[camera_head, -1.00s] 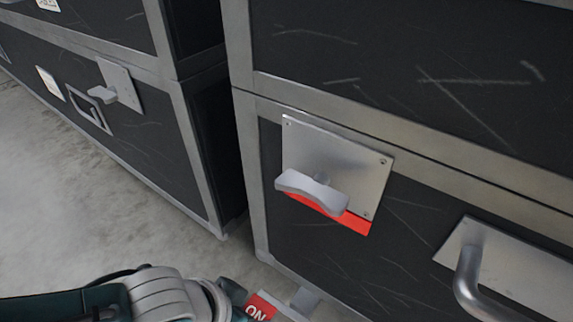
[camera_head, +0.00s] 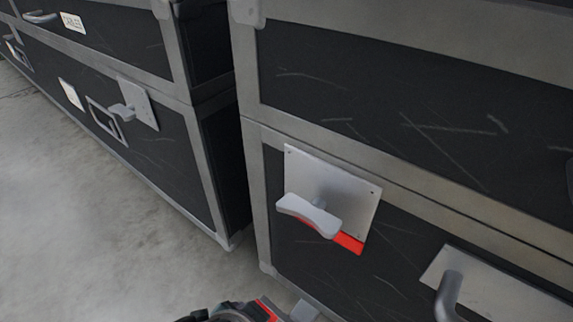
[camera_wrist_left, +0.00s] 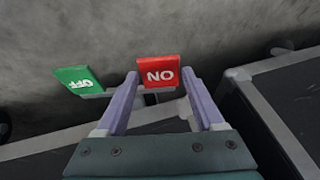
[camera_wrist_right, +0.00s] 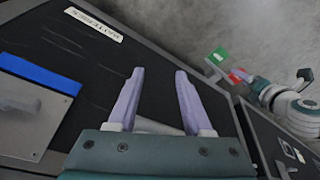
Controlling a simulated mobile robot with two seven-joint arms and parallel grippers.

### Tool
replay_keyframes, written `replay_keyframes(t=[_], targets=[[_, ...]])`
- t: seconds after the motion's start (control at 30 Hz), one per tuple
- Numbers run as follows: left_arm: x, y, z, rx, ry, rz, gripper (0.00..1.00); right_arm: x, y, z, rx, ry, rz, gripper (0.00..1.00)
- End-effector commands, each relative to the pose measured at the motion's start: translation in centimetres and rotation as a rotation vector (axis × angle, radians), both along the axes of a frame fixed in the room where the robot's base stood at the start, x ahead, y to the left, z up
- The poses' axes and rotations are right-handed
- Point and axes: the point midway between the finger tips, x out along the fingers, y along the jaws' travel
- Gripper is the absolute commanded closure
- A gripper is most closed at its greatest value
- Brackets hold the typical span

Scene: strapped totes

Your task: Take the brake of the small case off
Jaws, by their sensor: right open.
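The brake shows a red tab (camera_wrist_left: 160,72) whose lettering reads upside down as ON in the left wrist view, and a green OFF tab (camera_wrist_left: 78,80) beside it. My left gripper (camera_wrist_left: 160,80) is open, with its fingertips on either side of the red tab; I cannot tell whether they touch it. In the head view, only the top of my left arm shows at the bottom edge, by the red tab (camera_head: 265,311). In the right wrist view, both the green tab (camera_wrist_right: 217,57) and red tab (camera_wrist_right: 240,75) show. My right gripper (camera_wrist_right: 158,72) is open and empty over a dark case side.
A dark case (camera_head: 285,230) with metal edges carries a butterfly latch (camera_head: 310,214) over a red patch and a bar handle (camera_head: 448,295). Another dark case (camera_head: 165,160) stands to the left across a narrow gap. The grey floor (camera_head: 70,230) at left is clear.

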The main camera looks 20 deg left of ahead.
Motion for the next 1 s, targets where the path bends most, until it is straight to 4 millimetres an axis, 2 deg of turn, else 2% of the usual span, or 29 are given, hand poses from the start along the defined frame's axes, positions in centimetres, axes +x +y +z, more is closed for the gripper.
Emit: replay_keyframes(t=[0.03, 0.2, 0.47, 0.57, 0.8, 1.0], targets=[[0.0, 0.0, 0.0, 0.0, 0.0, 0.0, 0.23, 0.0, 0.0, 0.0, 0.0, 0.0, 0.0, 0.5], [0.0, 0.0, 0.0, 0.001, 0.001, -0.001, 0.07, 0.0, 0.0, 0.0, 0.0, 0.001, 0.0, 0.5], [-0.1, 0.0, 0.2, 0.0, 0.002, -0.001, 0.07, 0.0, 0.0, 0.2, 0.0, 0.001, 0.0, 0.5], [-0.5, 0.0, 1.2, 0.0, 0.002, -0.001, 0.07, 0.0, 0.0, 1.3, 0.0, 0.001, 0.0, 0.5], [-2.3, -0.3, 5.3, -0.002, 0.004, 0.0, 0.07, 0.0, 0.0, 5.6, 0.0, 0.0, 0.0, 0.5], [-3.6, -0.5, 8.0, 0.0, 0.002, 0.0, 0.07, 0.0, 0.0, 8.2, 0.0, 0.0, -0.001, 0.5]])
